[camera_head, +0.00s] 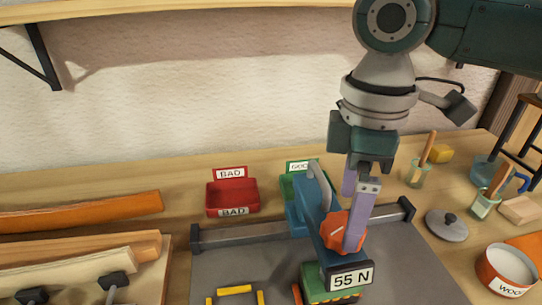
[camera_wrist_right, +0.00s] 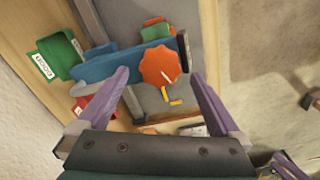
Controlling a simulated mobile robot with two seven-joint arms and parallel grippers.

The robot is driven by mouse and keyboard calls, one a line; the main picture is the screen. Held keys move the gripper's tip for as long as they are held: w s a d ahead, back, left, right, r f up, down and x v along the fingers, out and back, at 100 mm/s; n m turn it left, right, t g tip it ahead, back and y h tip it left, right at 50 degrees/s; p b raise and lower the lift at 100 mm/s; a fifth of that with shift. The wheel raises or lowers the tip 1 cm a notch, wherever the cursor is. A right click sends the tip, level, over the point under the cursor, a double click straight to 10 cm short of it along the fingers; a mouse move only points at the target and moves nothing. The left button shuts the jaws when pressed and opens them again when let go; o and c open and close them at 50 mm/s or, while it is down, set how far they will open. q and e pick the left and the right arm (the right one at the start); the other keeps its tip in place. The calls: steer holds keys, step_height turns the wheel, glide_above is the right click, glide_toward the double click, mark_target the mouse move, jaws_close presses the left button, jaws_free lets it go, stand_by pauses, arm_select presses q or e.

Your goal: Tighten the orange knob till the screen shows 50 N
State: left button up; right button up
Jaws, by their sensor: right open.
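The orange knob (camera_head: 336,231) sits on a blue clamp arm (camera_head: 310,205) above the grey plate. The white screen (camera_head: 350,279) at the clamp's front reads 55 N. My right gripper (camera_head: 348,224) is open, pointing down over the knob, with one lilac finger in front of it and the other behind. In the right wrist view the knob (camera_wrist_right: 160,66) shows between the two spread fingertips (camera_wrist_right: 160,73), with gaps on both sides.
A red BAD tray (camera_head: 231,197) and a green GOOD tray (camera_head: 290,182) stand behind the plate. Wood laths (camera_head: 80,213) lie left. A pot lid (camera_head: 446,225), glass jars and an orange WOOD pot (camera_head: 503,270) stand right. Yellow pieces (camera_head: 235,290) lie on the plate.

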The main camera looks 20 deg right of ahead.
mark_target(344, 226)
steer(key=shift+f, duration=1.65)
steer(key=shift+c, duration=0.4)
steer(key=c, duration=1.3)
steer(key=shift+o, duration=0.2)
steer(key=shift+r+n+p, duration=0.15)
steer(key=shift+n+p, duration=0.35)
steer(key=shift+p, duration=0.1)
steer(key=shift+a, duration=0.1)
steer(key=o, duration=1.3)
steer(key=shift+o, duration=0.2)
step_height(344, 226, up, 10)
